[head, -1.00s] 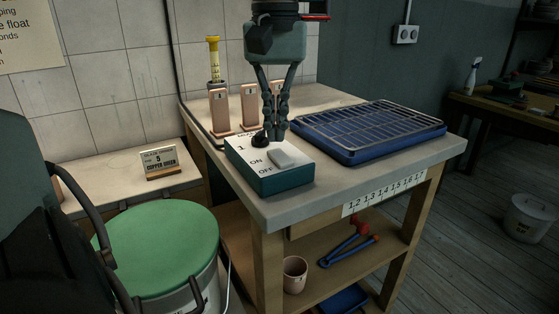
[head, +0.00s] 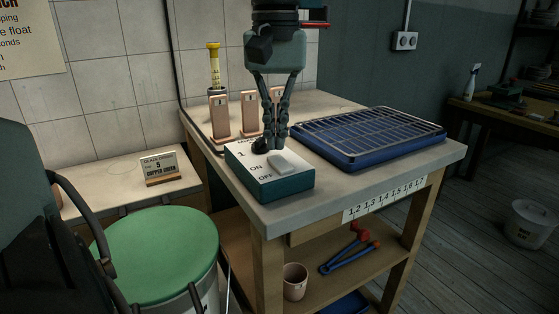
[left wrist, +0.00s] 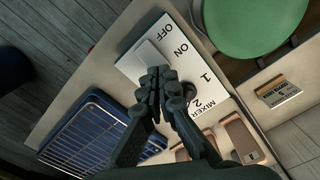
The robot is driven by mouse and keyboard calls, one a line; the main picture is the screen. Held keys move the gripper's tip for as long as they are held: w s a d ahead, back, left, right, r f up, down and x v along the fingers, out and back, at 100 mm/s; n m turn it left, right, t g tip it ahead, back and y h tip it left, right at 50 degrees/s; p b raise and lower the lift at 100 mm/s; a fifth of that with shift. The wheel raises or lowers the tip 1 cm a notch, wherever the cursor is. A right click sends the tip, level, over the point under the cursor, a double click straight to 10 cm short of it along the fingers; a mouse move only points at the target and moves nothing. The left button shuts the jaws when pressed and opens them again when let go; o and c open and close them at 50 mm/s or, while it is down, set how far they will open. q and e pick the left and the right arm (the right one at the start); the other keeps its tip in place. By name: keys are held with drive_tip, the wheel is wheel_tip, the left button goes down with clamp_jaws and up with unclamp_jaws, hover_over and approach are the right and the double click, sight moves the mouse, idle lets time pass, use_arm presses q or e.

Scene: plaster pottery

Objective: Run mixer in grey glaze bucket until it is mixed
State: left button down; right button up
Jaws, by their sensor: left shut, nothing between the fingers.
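The mixer switch box (head: 269,180) is teal with a white top marked 1, ON and OFF. It sits at the table's near left corner and shows in the left wrist view (left wrist: 190,58) with the words MIXER and 2. Its pale rocker (head: 290,162) lies beside the ON and OFF marks. A black knob (head: 260,146) is at the numbers. My left gripper (head: 274,147) is shut and empty, pointing down with its fingertips close over the box between knob and rocker. Contact cannot be told. No bucket identifiable as grey glaze shows. My right gripper is not in view.
A green-lidded bucket (head: 160,252) stands at lower left beside a COPPER GREEN card (head: 160,168). Pinkish test tiles (head: 220,115) stand behind the box, and a blue rack tray (head: 368,137) lies to its right. The shelf below holds a cup (head: 294,281) and tools.

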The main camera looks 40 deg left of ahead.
sight(276, 158)
use_arm(q)
drive_tip(key=shift+f+b, duration=0.7)
drive_tip(key=shift+f, duration=0.5)
idle(0.9)
drive_tip(key=shift+r, duration=0.1)
wheel_tip(276, 158, up, 4)
drive_tip(key=p, duration=0.4)
drive_tip(key=shift+r, duration=0.25)
drive_tip(key=shift+r+p, duration=0.55)
drive_tip(key=shift+r, duration=0.65)
